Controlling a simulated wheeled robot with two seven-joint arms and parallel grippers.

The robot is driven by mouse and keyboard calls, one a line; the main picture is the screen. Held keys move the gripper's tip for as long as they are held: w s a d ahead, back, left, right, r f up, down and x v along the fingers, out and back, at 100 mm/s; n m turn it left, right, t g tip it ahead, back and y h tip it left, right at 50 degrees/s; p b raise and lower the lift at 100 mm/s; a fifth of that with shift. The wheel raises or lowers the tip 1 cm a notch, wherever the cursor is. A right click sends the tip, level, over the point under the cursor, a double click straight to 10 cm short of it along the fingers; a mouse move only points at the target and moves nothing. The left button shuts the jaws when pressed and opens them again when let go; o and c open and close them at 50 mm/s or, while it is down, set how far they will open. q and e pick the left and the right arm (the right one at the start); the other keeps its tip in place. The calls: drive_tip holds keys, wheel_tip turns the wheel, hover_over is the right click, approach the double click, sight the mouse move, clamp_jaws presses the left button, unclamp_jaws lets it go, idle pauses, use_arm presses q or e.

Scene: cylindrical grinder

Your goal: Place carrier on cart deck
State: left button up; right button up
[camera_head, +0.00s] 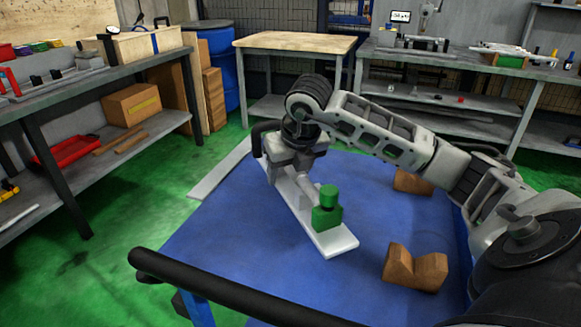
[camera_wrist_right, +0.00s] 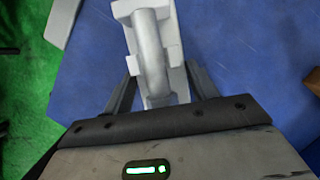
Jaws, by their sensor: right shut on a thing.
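The carrier is a long pale bar (camera_head: 325,240) with a green block (camera_head: 327,215) standing near its near end. It is over the blue cart deck (camera_head: 220,235); I cannot tell whether it touches the deck. My right gripper (camera_head: 287,168) comes down from above and is shut on the carrier's far part, which the gripper and wrist partly hide. In the right wrist view, the carrier's rounded grey grip (camera_wrist_right: 152,60) runs between the two dark fingers (camera_wrist_right: 160,88). My left gripper is not in view.
Two wooden V-shaped blocks, a near one (camera_head: 415,268) and a far one (camera_head: 412,183), sit on the deck's right side. A black handle bar (camera_head: 230,293) crosses the near edge. The deck's left part is clear. A wooden-topped table (camera_head: 295,42) stands beyond.

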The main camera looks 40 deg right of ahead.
drive_tip(key=shift+w+f, duration=0.1)
drive_tip(key=b+x, duration=0.2)
drive_tip(key=x, duration=0.1)
drive_tip(key=a+b+x, duration=0.1)
drive_tip(key=shift+w+d+f, duration=0.1)
drive_tip(key=shift+f, duration=0.3)
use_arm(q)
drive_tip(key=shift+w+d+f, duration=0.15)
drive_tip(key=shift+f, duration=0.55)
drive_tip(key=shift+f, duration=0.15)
use_arm(e)
drive_tip(key=shift+f, duration=0.1)
drive_tip(key=o, duration=1.3)
drive_tip(key=shift+s, duration=0.2)
drive_tip(key=shift+o, duration=0.2)
